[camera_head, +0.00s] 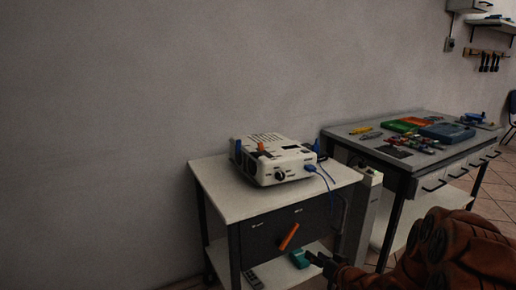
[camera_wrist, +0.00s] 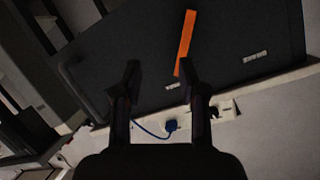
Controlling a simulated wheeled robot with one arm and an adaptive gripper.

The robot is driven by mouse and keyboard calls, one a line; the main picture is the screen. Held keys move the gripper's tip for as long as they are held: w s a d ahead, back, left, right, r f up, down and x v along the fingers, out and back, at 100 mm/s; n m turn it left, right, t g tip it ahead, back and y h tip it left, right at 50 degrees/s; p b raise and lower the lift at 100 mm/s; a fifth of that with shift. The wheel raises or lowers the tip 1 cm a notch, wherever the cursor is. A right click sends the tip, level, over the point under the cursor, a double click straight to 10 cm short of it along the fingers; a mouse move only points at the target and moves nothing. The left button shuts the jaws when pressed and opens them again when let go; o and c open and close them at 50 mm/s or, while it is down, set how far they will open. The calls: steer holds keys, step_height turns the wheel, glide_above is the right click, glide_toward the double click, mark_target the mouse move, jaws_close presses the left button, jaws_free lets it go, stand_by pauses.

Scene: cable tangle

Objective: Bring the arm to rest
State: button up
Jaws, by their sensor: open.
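My gripper (camera_head: 318,262) is at the lower right of the head view, at the end of my orange-brown arm. It is in front of the small workbench, low by the drawer and lower shelf. In the wrist view my gripper (camera_wrist: 160,70) has its two dark fingers apart with nothing between them. The dark drawer front (camera_wrist: 130,45) lies beyond the fingers. Its orange handle (camera_wrist: 186,42) is just past the right fingertip and also shows in the head view (camera_head: 289,237). I cannot tell whether the finger touches it.
A white device (camera_head: 275,160) with blue cables (camera_head: 326,175) stands on the small bench (camera_head: 215,190). A teal item (camera_head: 299,260) lies on the lower shelf. A grey power strip tower (camera_head: 364,210) stands beside it. A tool-covered table (camera_head: 345,132) is at right. The left side is bare wall.

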steer(key=s+d+r+g+h, duration=0.2)
steer(key=s+d+g+h, duration=0.15)
steer(key=s, duration=0.45)
steer(key=s+d+r+g+h, duration=0.25)
steer(key=s+g, duration=0.25)
steer(key=s, duration=0.3)
steer(key=s+a+r+g, duration=0.2)
steer(key=s+a, duration=0.1)
steer(key=s, duration=0.6)
steer(key=s+a+r+g, duration=0.2)
steer(key=s+r+g, duration=0.1)
steer(key=s, duration=0.6)
steer(key=s+a+r+g, duration=0.2)
steer(key=s+a, duration=0.1)
steer(key=s, duration=0.7)
step_height(320, 180, up, 24)
steer(key=s+p, duration=0.1)
steer(key=p, duration=2.1)
steer(key=shift+s+p, duration=0.4)
steer(key=shift+t, duration=0.25)
